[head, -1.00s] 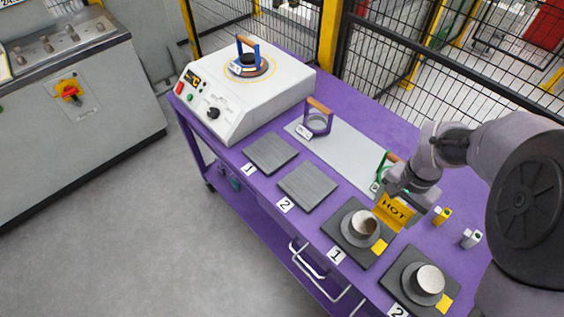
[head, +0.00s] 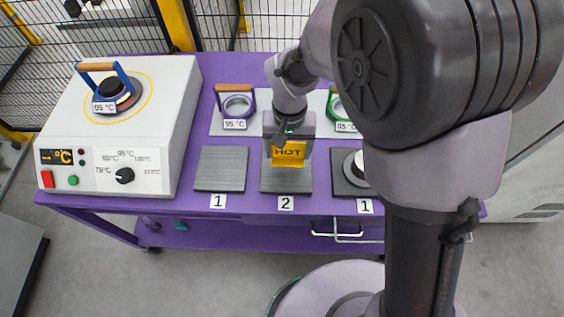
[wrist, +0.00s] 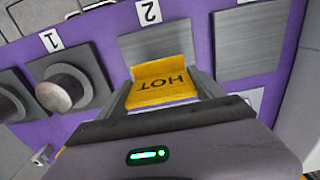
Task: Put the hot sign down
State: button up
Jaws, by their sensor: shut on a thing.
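The yellow HOT sign (head: 288,154) is held by my gripper (head: 288,136), which is shut on it. The sign is over the grey square plate marked 2 (head: 287,183). In the wrist view the sign (wrist: 163,80) sits between the two fingers, with plate 2 (wrist: 150,45) behind it. I cannot tell whether the sign's lower edge touches the plate. The upper part of plate 2 is hidden by the sign and my gripper.
Grey plate 1 (head: 221,168) lies empty to the left. A dark pad with a round metal part (head: 343,181) is right. A heater (head: 125,150) with a blue handled ring (head: 121,92) stands left. A purple handled ring (head: 236,108) and green one (head: 336,104) stand behind.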

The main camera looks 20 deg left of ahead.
aim_at(287, 158)
notch_tip(287, 158, down, 5)
jog(key=shift+r+b, duration=0.15)
jog(key=shift+b, duration=0.7)
jog(key=shift+a+r, duration=0.1)
jog(key=shift+r, duration=0.05)
jog(key=o, duration=1.3)
jog(key=shift+o, duration=0.3)
